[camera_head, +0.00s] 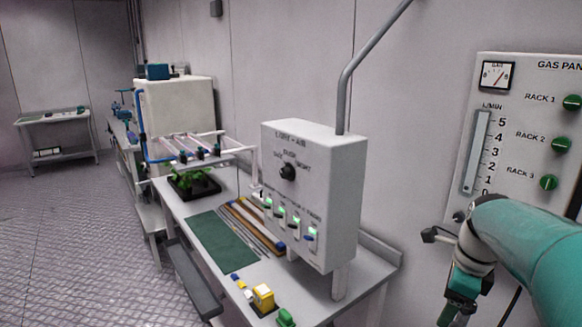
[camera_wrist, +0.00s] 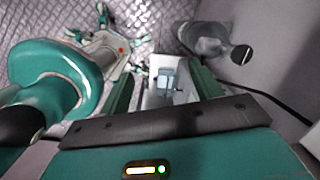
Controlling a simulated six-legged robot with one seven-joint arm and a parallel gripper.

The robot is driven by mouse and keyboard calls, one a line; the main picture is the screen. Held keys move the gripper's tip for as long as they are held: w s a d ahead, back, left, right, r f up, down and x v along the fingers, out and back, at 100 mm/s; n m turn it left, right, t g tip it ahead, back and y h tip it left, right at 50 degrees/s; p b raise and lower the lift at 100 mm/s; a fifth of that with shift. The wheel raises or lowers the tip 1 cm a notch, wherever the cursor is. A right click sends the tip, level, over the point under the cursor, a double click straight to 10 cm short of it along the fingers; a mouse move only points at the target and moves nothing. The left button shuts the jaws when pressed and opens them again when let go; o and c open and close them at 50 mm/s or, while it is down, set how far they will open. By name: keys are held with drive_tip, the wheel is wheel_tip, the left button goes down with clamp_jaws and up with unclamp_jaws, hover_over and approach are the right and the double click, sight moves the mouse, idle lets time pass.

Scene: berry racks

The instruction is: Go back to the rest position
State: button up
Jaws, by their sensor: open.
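My arm, teal and white, comes in from the right edge of the head view and bends down in front of the wall. My gripper (camera_head: 454,306) hangs low at the lower right of that view, beside the bench's right end and below the gas panel (camera_head: 530,125). In the wrist view my gripper (camera_wrist: 163,78) shows its two green fingers spread apart. I see nothing held between them. A pale block with a grey-blue part shows beyond the fingers; I cannot tell what it is.
A bench (camera_head: 172,203) along the wall carries a white control box (camera_head: 330,170), a green mat (camera_head: 222,240), a plant (camera_head: 195,181) and small coloured blocks. A grey pipe (camera_head: 360,58) rises from the box. The patterned floor (camera_head: 75,240) at the left is clear.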

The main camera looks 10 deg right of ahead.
drive_tip(key=s+a+n+t, duration=0.2)
drive_tip(key=s+a+n, duration=0.2)
drive_tip(key=a+n, duration=0.7)
drive_tip(key=s+a+n+t, duration=0.2)
drive_tip(key=s+a+n, duration=0.2)
drive_tip(key=a+n, duration=0.7)
drive_tip(key=n, duration=0.4)
drive_tip(key=shift+s+a+n+h, duration=0.25)
drive_tip(key=shift+n+h, duration=0.05)
